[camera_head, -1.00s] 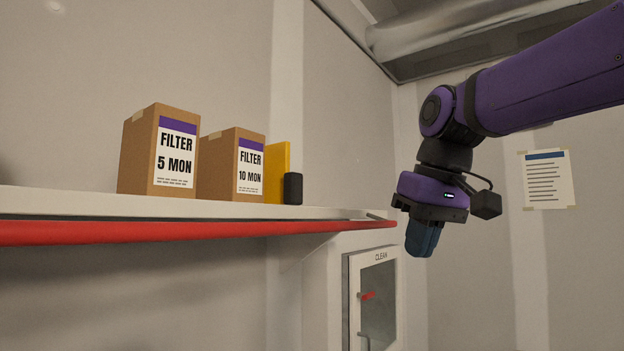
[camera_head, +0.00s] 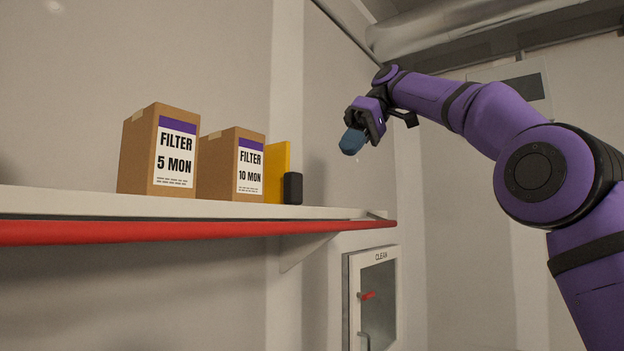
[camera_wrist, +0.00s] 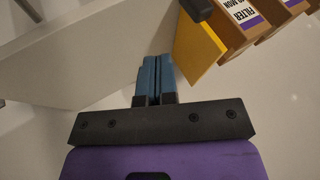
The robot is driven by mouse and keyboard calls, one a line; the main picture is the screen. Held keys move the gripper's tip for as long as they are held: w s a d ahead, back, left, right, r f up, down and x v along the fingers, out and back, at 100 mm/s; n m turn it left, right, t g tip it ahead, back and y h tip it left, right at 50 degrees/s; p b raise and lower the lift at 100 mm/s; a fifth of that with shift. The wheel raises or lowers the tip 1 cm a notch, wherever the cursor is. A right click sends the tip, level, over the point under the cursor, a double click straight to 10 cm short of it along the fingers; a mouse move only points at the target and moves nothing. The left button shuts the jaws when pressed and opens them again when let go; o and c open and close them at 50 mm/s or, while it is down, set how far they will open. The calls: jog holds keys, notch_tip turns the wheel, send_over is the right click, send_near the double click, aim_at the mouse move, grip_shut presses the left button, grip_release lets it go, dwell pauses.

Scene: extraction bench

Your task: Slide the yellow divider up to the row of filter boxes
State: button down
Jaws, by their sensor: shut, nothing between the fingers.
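In the head view the yellow divider (camera_head: 281,172) stands upright on the shelf, just right of the 10 MON filter box (camera_head: 232,165), with the black block (camera_head: 292,188) at its front right. The 5 MON filter box (camera_head: 160,150) stands further left. My gripper (camera_head: 350,142) is shut and empty, above and to the right of the divider, clear of it. In the wrist view the shut blue fingers (camera_wrist: 157,72) are left of the divider (camera_wrist: 200,52), with a gap between them. The 10 MON box (camera_wrist: 232,25) is beside the divider; whether they touch is unclear.
The white shelf (camera_head: 90,202) has a red rail (camera_head: 180,231) along its front. Its surface is bare right of the black block. A wall cabinet marked CLEAN (camera_head: 373,295) is below the shelf's right end. Pipework (camera_head: 430,35) runs overhead.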

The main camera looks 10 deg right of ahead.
jog(key=x, duration=0.9)
jog(key=shift+a+f, duration=0.15)
jog(key=shift+f, duration=0.05)
jog(key=shift+s+a, duration=1.35)
jog(key=shift+a, duration=0.1)
